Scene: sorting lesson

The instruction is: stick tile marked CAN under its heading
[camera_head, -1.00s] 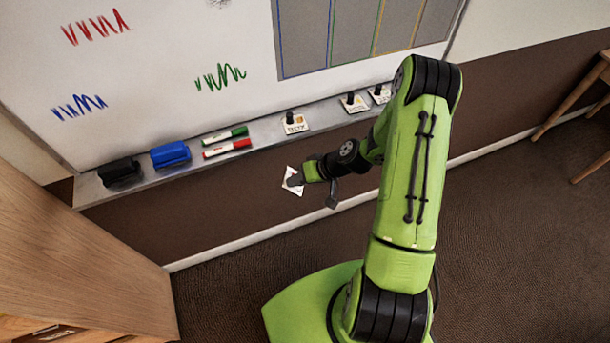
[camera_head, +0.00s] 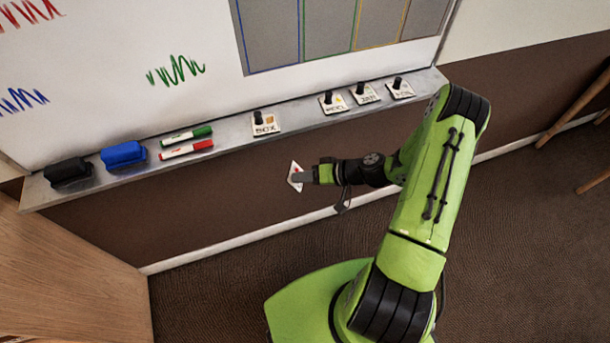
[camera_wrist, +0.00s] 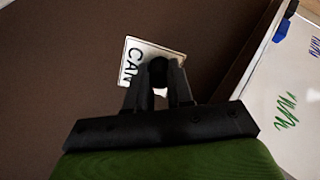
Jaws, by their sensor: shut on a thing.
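The white tile marked CAN (camera_wrist: 132,64) is held in my gripper (camera_wrist: 160,92), and its lettering shows in the wrist view. In the head view the tile (camera_head: 294,177) is seen nearly edge-on at the tip of my gripper (camera_head: 304,177), in front of the brown wall below the ledge. My fingers are shut on the tile's dark knob. The whiteboard (camera_head: 130,60) carries a grey panel with coloured column outlines (camera_head: 325,30) at its upper right. The column headings are out of view.
On the ledge (camera_head: 228,134) stand a tile marked BOX (camera_head: 266,127), several other knobbed tiles to its right, a green marker (camera_head: 187,135), a red marker (camera_head: 187,150), a blue eraser (camera_head: 123,155) and a black eraser (camera_head: 67,173). A wooden cabinet (camera_head: 70,270) stands at the left.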

